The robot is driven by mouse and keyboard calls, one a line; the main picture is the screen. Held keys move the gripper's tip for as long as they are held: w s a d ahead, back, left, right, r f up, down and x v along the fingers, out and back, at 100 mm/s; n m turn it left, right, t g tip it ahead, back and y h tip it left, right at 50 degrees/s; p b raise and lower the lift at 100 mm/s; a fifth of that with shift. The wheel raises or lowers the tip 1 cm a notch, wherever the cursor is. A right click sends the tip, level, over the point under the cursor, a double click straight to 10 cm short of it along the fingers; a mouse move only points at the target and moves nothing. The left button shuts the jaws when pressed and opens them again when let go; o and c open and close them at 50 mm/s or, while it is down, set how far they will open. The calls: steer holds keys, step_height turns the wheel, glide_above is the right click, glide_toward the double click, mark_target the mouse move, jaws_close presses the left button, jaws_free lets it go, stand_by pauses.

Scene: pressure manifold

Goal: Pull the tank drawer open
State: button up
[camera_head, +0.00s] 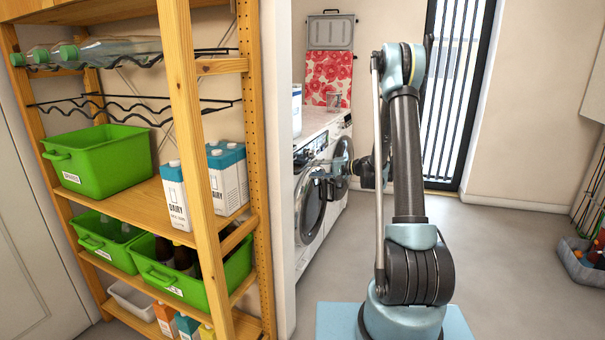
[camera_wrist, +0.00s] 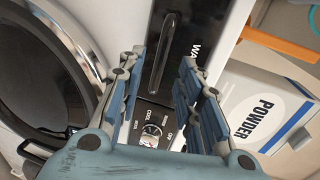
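The tank drawer (camera_wrist: 200,28) appears in the wrist view as a dark panel with a long bar-shaped handle (camera_wrist: 168,50) and white lettering that begins "WA". It looks closed against the white machine front. My gripper (camera_wrist: 163,62) is open, with its fingers spread on either side of the handle in the picture. I cannot tell whether the fingers touch it. In the head view my gripper (camera_head: 328,186) is in front of the washing machine (camera_head: 304,212), and the drawer cannot be made out clearly there.
A round machine door (camera_wrist: 45,75) is left of the gripper in the wrist view. A dial (camera_wrist: 150,132) shows between the fingers. A powder box (camera_wrist: 270,112) stands at right.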

mark_target(302, 170)
steer(key=x, duration=0.6)
steer(key=shift+w+a, duration=0.1)
steer(key=shift+a, duration=0.3)
jaws_close()
